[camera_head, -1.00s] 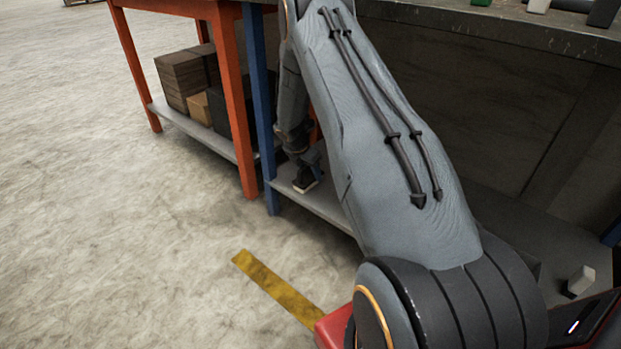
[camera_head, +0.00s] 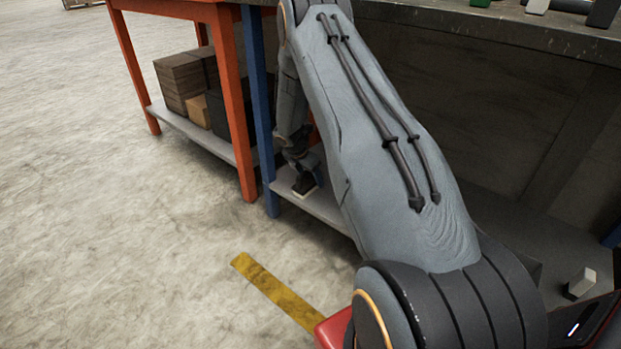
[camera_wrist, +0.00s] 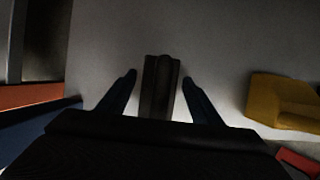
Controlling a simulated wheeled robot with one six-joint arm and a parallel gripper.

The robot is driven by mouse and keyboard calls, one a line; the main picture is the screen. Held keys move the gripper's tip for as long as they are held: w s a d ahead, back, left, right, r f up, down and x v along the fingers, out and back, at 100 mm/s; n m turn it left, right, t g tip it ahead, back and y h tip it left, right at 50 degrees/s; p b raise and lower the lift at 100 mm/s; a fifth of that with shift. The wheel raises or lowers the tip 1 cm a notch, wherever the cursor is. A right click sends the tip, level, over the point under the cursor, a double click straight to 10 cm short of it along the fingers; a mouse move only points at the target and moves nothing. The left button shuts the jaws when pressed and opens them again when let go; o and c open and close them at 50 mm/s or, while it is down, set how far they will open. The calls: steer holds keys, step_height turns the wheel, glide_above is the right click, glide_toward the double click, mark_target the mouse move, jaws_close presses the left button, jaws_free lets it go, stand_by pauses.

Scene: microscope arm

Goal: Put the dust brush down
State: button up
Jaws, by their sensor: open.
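The dust brush appears to be the dark grey-brown block (camera_wrist: 161,98) in the wrist view, lying against a pale grey surface between my fingers. My gripper (camera_wrist: 159,79) is open, with a finger on each side of it and a visible gap at each fingertip. In the head view my gripper (camera_head: 303,182) is low at the lower shelf (camera_head: 325,208) of the blue-legged bench. A small pale patch shows just under it there. My arm hides much of the shelf, and the brush is too small to make out clearly in that view.
A yellow object (camera_wrist: 284,101) lies right of my gripper in the wrist view, with a red piece (camera_wrist: 299,161) below it. A blue leg (camera_head: 262,110) and an orange leg (camera_head: 236,105) stand left of my arm. Boxes (camera_head: 182,82) fill the neighbouring shelf. The floor at left is clear.

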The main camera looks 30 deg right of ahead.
steer(key=p+v, duration=0.4)
steer(key=v, duration=0.7)
steer(key=shift+s+a+r+p, duration=0.1)
steer(key=shift+a+r+p, duration=0.1)
steer(key=shift+r+p, duration=0.15)
steer(key=s+a+r+m+y, duration=0.1)
steer(key=s+a+r+m, duration=0.2)
steer(key=s+a+r, duration=0.5)
steer(key=s+a+r+m+y, duration=0.15)
steer(key=a+r, duration=0.25)
steer(key=a, duration=0.8)
steer(key=s+a+r+m, duration=0.45)
steer(key=a+r, duration=0.25)
steer(key=a, duration=0.3)
steer(key=s+a+r+m+y, duration=0.1)
steer(key=s+a, duration=0.3)
steer(key=s, duration=0.6)
steer(key=s+a+r+m+g+y, duration=0.1)
steer(key=s+a+r+m, duration=0.2)
steer(key=s, duration=0.7)
steer(key=s+a+r+m+y, duration=0.1)
steer(key=s+a, duration=0.3)
steer(key=s, duration=0.6)
steer(key=shift+a+r+m, duration=0.3)
steer(key=shift+r+m, duration=0.5)
steer(key=shift+m, duration=0.1)
